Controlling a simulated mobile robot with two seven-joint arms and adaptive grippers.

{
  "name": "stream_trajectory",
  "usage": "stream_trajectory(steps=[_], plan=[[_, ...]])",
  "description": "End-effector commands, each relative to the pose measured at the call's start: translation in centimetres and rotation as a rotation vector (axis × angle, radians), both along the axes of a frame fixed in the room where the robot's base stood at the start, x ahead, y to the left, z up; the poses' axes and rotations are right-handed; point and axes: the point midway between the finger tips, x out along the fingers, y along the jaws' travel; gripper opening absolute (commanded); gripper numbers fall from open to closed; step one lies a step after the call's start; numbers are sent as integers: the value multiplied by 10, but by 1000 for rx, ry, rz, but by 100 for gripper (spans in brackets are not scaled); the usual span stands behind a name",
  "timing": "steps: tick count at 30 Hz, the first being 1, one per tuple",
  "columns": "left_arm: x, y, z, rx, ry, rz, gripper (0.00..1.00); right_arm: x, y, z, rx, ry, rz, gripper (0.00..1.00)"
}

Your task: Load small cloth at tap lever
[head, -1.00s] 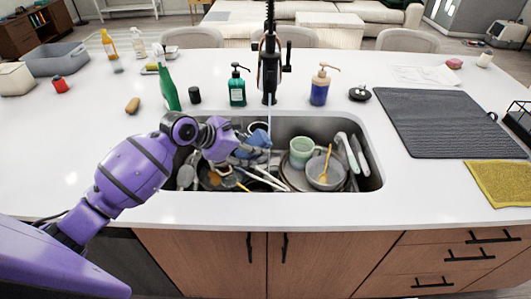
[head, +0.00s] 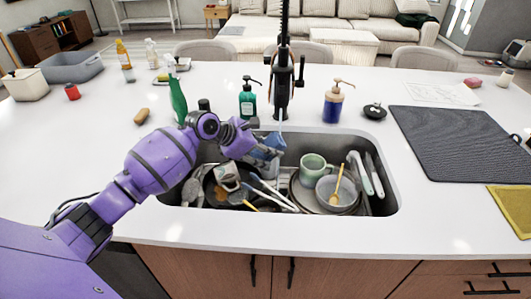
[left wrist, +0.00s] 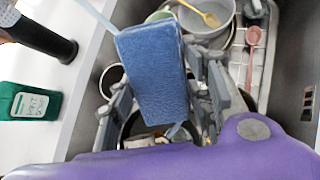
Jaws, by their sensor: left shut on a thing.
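My left gripper (head: 262,150) is over the sink, below and left of the black tap (head: 283,80). It is shut on a blue cloth (left wrist: 153,70), which shows as a thick rectangular pad between the fingers in the left wrist view. In the head view the cloth (head: 270,143) is partly hidden by the gripper. The tap has a black lever (head: 300,72) on its right side. A thin pale stream (head: 281,112) runs down from the tap, close to the cloth; I cannot tell if it touches. My right gripper is not in view.
The sink (head: 384,200) holds a green mug (head: 313,164), a grey bowl (head: 328,190), a dark pan and several utensils. Soap bottles (head: 248,100) (head: 333,103) stand behind it. A green bottle (head: 177,100) stands near my left arm. A dark drying mat (head: 450,140) lies right.

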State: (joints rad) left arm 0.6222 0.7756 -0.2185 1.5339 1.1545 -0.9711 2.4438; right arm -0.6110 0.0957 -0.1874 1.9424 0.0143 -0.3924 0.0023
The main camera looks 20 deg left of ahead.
Motion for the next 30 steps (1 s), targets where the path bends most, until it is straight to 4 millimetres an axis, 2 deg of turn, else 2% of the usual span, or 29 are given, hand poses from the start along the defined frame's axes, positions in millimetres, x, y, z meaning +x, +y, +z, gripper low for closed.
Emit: stream_trajectory(steps=[1, 5, 13, 30], plan=[[5, 1, -11, 1, 8, 0, 18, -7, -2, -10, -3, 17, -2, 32], [19, 2, -5, -2, 0, 3, 18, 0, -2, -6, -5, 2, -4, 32], [39, 5, -7, -1, -2, 2, 18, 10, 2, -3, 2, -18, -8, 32], [45, 5, -8, 0, -3, 0, 18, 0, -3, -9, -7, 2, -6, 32]])
